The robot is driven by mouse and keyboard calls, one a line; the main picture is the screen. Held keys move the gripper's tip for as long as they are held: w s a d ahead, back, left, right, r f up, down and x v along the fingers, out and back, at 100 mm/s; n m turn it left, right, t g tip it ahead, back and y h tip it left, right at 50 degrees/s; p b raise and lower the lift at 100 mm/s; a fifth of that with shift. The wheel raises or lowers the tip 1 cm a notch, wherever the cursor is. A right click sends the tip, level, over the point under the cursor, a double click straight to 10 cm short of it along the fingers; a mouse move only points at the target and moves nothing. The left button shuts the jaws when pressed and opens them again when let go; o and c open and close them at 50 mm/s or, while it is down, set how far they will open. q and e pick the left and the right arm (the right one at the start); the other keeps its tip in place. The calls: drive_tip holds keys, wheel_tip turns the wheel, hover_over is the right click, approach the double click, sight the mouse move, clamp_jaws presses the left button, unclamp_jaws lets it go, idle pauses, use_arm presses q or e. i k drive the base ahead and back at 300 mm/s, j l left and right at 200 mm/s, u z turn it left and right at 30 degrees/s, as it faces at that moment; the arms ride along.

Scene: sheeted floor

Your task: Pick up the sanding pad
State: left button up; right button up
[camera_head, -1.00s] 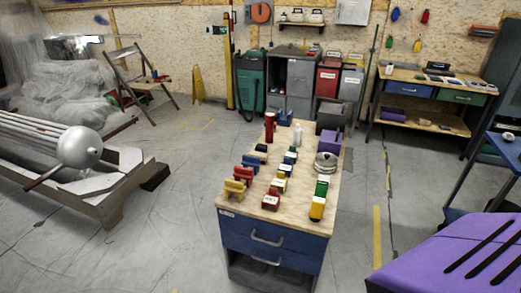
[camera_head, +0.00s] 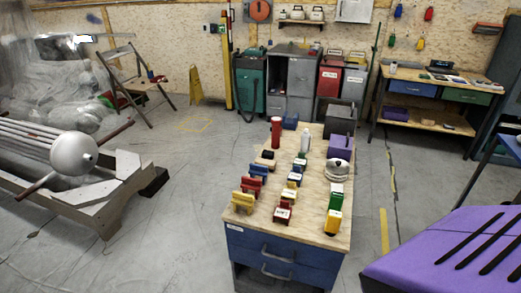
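A blue drawer cabinet with a wooden top (camera_head: 265,231) stands in the middle of the view. Small coloured blocks lie on it in rows. The left row has a yellow block (camera_head: 243,202), a red block (camera_head: 251,185) and a blue block (camera_head: 259,172). The middle row has a red block with a white label (camera_head: 283,214) at its near end. The right row has a yellow block (camera_head: 333,222) and a green block (camera_head: 336,196). The blocks are too small to tell which is the sanding pad. Neither of my grippers is in view.
A red cylinder (camera_head: 276,132), a white bottle (camera_head: 305,140), a pale coiled item (camera_head: 337,170) and a purple box (camera_head: 340,145) also stand on the cabinet. A purple slotted surface (camera_head: 425,262) fills the lower right. The floor (camera_head: 165,240) left of the cabinet is open.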

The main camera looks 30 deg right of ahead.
sight(266, 154)
drive_tip(key=i, duration=0.8)
drive_tip(key=i+j+z, duration=0.1)
drive_tip(key=i, duration=0.75)
drive_tip(key=i+j, duration=0.1)
drive_tip(key=i, duration=0.7)
drive_tip(key=i+j+z, duration=0.1)
drive_tip(key=i, duration=0.7)
